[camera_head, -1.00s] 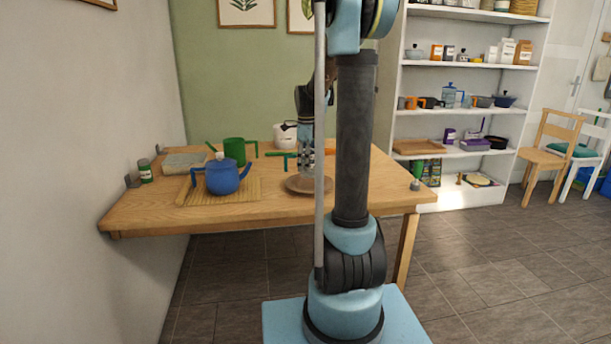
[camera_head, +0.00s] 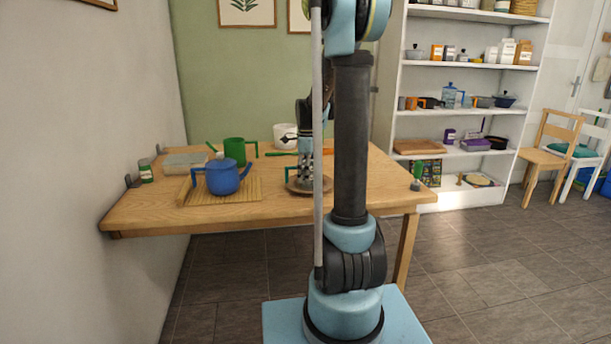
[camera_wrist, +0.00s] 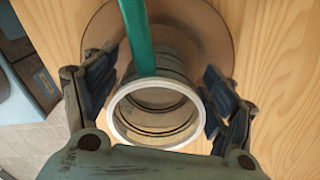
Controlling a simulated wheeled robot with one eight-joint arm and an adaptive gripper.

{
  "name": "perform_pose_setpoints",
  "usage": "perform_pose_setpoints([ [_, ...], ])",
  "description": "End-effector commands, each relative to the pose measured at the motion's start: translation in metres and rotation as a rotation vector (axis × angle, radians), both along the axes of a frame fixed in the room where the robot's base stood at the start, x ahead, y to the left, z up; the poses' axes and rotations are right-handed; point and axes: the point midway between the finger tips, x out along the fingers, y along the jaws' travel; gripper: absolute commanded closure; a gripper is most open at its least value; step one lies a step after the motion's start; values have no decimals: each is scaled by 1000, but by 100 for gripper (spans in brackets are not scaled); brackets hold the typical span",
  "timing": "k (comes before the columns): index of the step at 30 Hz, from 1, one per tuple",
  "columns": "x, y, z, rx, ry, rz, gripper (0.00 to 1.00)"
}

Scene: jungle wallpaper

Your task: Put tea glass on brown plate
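The tea glass (camera_wrist: 155,110) has a pale round rim and a green handle (camera_wrist: 138,35). In the wrist view I look down into it, and it appears upright on the brown plate (camera_wrist: 95,35). My gripper (camera_wrist: 162,85) has one finger on each side of the glass, with what look like narrow gaps, so it seems open around it. In the head view the brown plate (camera_head: 296,190) lies on the table, partly hidden by my arm. The green handle (camera_head: 290,171) shows left of my gripper (camera_head: 305,178), low over the plate.
On the wooden table (camera_head: 270,207), a blue teapot (camera_head: 222,178) stands on a bamboo mat (camera_head: 190,197) left of the plate. A green mug (camera_head: 234,151) and a white pot (camera_head: 285,136) stand behind. A shelf (camera_head: 465,115) is to the right.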

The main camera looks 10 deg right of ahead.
Motion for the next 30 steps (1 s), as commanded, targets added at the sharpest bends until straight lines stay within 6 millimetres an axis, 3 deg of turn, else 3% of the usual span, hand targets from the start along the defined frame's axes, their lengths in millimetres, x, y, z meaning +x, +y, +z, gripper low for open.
perform_pose_setpoints([
  [13,0,1,10,0,0,1,22],
  [30,0,2,100,0,0,2,22],
])
